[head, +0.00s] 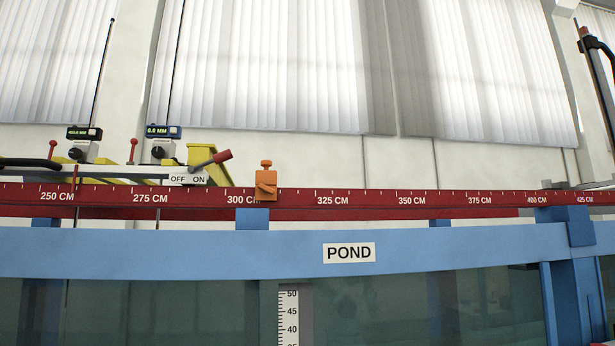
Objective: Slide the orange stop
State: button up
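The orange stop (266,185) sits on the red scale rail (360,199) in the head view, just right of the 300 CM mark. It has a block body with a small knob on top and a lever-like piece on its front face. It stands upright, and nothing is touching it from the side. My gripper is not in view.
A yellow carriage (201,155) with a red-tipped OFF/ON lever (211,161) stands left of the stop, close to it. Two digital gauges sit further left. The rail right of the stop is clear to about 400 CM. The blue flume frame (180,250) bears a POND label (349,253).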

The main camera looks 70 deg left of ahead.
aim_at(268, 178)
jog(key=u, duration=0.05)
jog(key=i, duration=2.15)
jog(key=u, duration=4.25)
jog(key=i, duration=1)
jog(key=z, duration=0.05)
